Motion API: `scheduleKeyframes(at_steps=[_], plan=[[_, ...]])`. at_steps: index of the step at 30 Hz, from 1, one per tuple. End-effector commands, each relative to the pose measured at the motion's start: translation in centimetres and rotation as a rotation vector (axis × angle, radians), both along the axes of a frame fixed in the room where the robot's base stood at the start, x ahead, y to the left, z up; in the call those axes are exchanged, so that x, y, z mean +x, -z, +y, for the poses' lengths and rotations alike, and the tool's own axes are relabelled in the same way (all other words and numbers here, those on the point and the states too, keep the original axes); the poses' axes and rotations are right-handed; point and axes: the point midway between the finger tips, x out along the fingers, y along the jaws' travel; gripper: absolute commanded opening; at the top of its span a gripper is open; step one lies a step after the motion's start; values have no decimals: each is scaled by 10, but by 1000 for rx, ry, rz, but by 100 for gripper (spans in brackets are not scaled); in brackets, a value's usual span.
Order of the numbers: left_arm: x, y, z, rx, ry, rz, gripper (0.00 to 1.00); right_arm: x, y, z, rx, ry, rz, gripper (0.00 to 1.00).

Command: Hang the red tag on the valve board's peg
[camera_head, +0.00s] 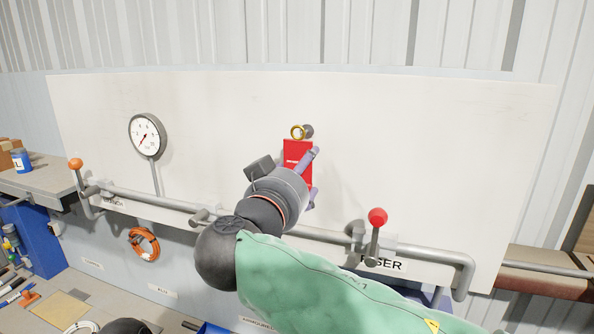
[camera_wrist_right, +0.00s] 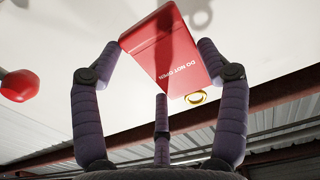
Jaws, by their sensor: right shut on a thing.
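The red tag (camera_head: 297,150) hangs in front of the white valve board (camera_head: 420,150), with a brass ring (camera_head: 297,132) at its top. My right gripper (camera_head: 308,172) is shut on the tag, its fingers at the tag's sides. The right wrist view shows the tag (camera_wrist_right: 172,52) with "DO NOT OPEN" on it, between the fingers (camera_wrist_right: 160,75), and its ring (camera_wrist_right: 197,97). The grey peg (camera_head: 308,130) shows just right of the ring in the head view. I cannot tell whether the ring is around the peg or in front of it. My left gripper is not in view.
A pressure gauge (camera_head: 147,135) is on the board's left. A pipe (camera_head: 330,237) runs along the lower board, with an orange-knobbed valve (camera_head: 76,165) at left and a red-knobbed valve (camera_head: 377,217) at right. The board around the peg is clear.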

Motion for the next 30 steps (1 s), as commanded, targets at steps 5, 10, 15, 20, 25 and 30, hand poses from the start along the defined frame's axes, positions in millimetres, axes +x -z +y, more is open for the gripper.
scheduleKeyframes(at_steps=[5,10,15,20,25,30], plan=[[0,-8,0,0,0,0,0,9,0,-4,1,2,2,57],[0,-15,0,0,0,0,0,17,0,-6,0,1,1,57],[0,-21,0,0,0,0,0,26,1,-9,-1,2,1,50],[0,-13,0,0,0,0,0,31,6,-11,3,2,-1,45],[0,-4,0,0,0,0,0,36,11,-13,1,2,1,40],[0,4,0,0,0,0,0,38,12,-13,2,1,0,40]])
